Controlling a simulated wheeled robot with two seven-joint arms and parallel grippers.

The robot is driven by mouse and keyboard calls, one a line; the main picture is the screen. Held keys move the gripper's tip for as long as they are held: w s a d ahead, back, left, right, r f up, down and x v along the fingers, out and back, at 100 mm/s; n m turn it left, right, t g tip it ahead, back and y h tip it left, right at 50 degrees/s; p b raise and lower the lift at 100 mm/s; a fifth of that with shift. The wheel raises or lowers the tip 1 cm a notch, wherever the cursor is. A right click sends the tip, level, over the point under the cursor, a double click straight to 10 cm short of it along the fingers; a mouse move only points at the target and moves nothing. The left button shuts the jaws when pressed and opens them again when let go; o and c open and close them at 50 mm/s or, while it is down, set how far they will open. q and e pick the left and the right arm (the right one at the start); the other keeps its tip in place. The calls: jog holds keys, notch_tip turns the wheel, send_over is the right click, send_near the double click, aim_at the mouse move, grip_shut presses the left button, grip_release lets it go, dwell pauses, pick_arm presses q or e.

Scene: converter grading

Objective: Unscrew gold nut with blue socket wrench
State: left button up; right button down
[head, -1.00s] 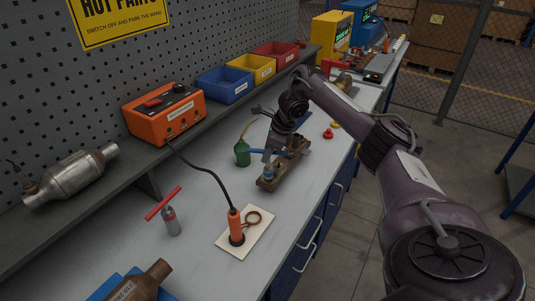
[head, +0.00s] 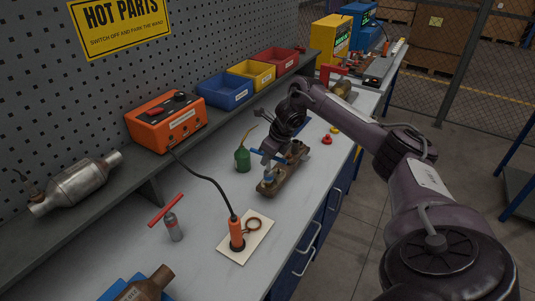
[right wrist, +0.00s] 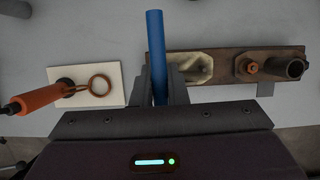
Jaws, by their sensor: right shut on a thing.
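My right gripper (head: 268,158) is shut on the blue bar handle of the socket wrench (head: 255,153). In the right wrist view the blue handle (right wrist: 155,45) sticks up between the fingers (right wrist: 161,90). A short blue upright part shows under the gripper at the near end of a brown flanged part (head: 293,163). The brown part also shows in the right wrist view (right wrist: 225,57), with a copper-coloured nut (right wrist: 247,66) beside a dark pipe end. I cannot tell whether another nut sits under the wrench. My left gripper is not in view.
A green oil can (head: 243,160) stands close behind the wrench. An orange-handled tool (head: 237,233) stands on a cream card nearer me, its cable running to an orange box (head: 166,121). A red T-handled tool (head: 173,226) stands at left. Red and yellow knobs lie beyond.

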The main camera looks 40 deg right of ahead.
jog(key=shift+r+m+h+p, duration=0.1)
jog(key=shift+m+h+p, duration=0.25)
jog(key=shift+m, duration=0.55)
jog(key=m+p, duration=0.1)
jog(key=m, duration=0.1)
jog(key=m+h+p, duration=0.1)
jog(key=p, duration=0.1)
jog(key=shift+w+r+m, duration=0.1)
jog(key=shift+r+m, duration=0.1)
jog(key=shift+m, duration=0.2)
jog(key=m+h+p, duration=0.1)
jog(key=m+p, duration=0.1)
jog(key=m, duration=0.1)
jog(key=shift+f+h, duration=0.15)
jog(key=shift+h, duration=0.1)
jog(key=shift+f+m, duration=0.15)
jog(key=shift+m, duration=0.45)
jog(key=m, duration=0.2)
jog(key=m+g+h, duration=0.1)
jog(key=m, duration=0.1)
jog(key=shift+g+h, duration=0.3)
jog(key=m+g, duration=0.1)
jog(key=m, duration=0.2)
jog(key=shift+d, duration=0.15)
jog(key=m+g, duration=0.1)
jog(key=m, duration=0.1)
jog(key=shift+m+h, duration=0.4)
jog(key=shift+s+d, duration=0.1)
jog(key=shift+s, duration=0.1)
jog(key=shift+w, duration=0.1)
